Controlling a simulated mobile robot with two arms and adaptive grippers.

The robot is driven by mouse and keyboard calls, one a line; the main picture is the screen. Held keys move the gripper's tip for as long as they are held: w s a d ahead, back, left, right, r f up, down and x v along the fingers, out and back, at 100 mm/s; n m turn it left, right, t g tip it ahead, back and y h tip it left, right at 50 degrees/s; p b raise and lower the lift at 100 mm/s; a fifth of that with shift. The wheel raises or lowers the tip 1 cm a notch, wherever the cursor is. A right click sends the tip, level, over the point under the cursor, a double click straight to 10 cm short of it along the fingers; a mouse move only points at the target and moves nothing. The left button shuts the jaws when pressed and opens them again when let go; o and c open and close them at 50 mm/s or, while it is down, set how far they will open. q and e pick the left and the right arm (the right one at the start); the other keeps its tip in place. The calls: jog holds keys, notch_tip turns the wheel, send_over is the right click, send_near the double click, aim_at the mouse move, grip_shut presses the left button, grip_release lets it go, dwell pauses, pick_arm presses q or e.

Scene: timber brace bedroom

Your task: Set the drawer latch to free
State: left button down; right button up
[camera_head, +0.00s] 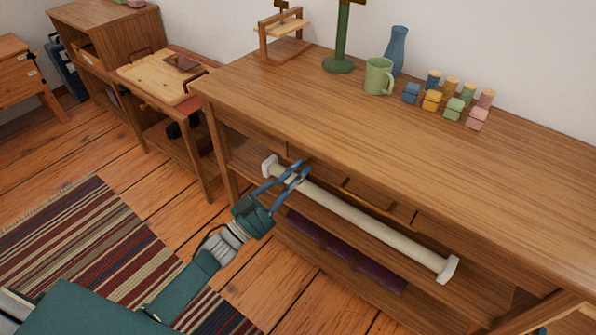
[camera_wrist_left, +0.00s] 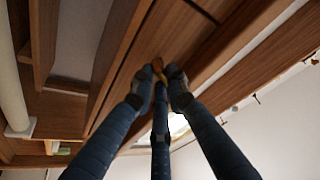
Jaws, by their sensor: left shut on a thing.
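My left gripper (camera_head: 305,165) reaches in from the left, under the front edge of the wooden table, at the drawer fronts. In the head view the latch is hidden behind the fingers. A drawer front with a yellow-orange handle (camera_head: 366,199) shows to the right of the gripper. My right gripper is not in view.
A long pale rail (camera_head: 365,222) runs along the table's front, close to my left gripper. A green mug (camera_head: 379,76), a blue vase (camera_head: 396,52) and several coloured blocks (camera_head: 453,101) stand on the tabletop (camera_head: 290,100). A striped rug (camera_head: 85,250) lies on the floor.

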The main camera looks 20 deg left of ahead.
pick_arm(q)
jog(key=shift+s+d+n+t+y+p, duration=0.1)
jog(key=shift+n+t+y+p, duration=0.2)
jog(key=shift+n+y, duration=0.75)
jog(key=shift+w+d+n+t+y+p, duration=0.15)
jog(key=shift+n+t, duration=0.3)
jog(key=shift+n, duration=1.3)
jog(key=shift+s+n+t+y+p, duration=0.15)
jog(key=shift+n+t+y+p, duration=0.4)
jog(key=shift+n, duration=0.85)
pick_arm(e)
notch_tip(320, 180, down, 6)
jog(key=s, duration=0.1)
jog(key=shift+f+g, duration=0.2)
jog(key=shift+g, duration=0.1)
pick_arm(q)
jog(key=shift+y, duration=0.35)
jog(key=c, duration=1.7)
grip_release()
jog(key=shift+s, duration=0.1)
jog(key=v, duration=1.2)
jog(key=shift+a, duration=0.15)
